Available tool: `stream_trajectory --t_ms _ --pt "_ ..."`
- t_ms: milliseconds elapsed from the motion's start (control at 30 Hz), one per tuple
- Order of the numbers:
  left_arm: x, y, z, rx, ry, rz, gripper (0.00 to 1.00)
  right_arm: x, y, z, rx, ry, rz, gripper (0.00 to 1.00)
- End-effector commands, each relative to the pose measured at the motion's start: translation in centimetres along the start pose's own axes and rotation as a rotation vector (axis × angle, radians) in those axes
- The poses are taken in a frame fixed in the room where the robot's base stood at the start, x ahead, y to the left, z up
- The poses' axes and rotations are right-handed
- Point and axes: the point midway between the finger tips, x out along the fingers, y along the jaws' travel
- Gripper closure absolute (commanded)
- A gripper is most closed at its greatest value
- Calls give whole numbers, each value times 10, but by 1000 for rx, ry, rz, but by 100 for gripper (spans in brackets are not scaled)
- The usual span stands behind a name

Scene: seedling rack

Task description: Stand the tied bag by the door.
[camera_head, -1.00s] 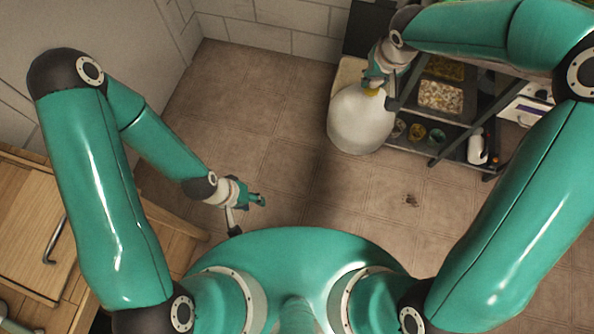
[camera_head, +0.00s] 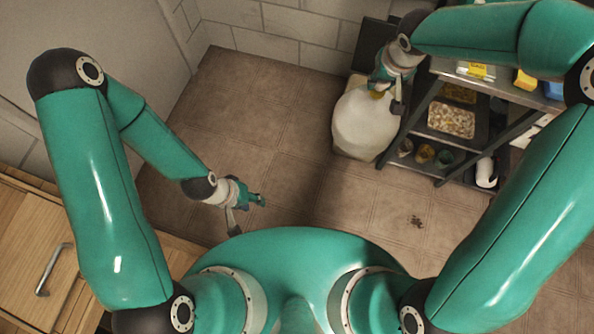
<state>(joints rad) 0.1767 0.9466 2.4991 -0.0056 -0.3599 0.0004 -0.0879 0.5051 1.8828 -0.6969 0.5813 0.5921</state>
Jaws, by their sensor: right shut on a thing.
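The tied bag (camera_head: 364,128) is whitish and rounded, with a yellowish tie at its top. It hangs or stands upright at upper centre, close to the left end of a rack; I cannot tell whether its bottom touches the floor. My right gripper (camera_head: 386,95) is above it, shut on its tied neck, and hides part of the top. My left gripper (camera_head: 248,214) is open and empty over the floor, well apart from the bag. A plain pale panel (camera_head: 120,38) at upper left may be the door.
A dark-framed rack (camera_head: 412,120) with trays, small pots and a white bottle (camera_head: 486,172) stands right of the bag. A wooden cabinet (camera_head: 30,225) is at lower left. The tiled floor (camera_head: 245,115) left of the bag is clear up to the brick wall (camera_head: 290,30).

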Motion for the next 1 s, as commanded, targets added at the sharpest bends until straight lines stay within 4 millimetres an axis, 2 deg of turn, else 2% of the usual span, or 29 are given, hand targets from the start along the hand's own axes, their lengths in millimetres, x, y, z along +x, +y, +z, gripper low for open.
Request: stream_trajectory --t_ms 167,367,1000 --pt "5 -2 0 0 0 0 60 6 -2 1 -14 5 -5 100" --pt "31 -11 0 0 0 0 60 41 -17 18 -111 3 -36 100" --pt "174 -63 -1 0 0 0 60 234 -109 122 -760 2 -236 100"
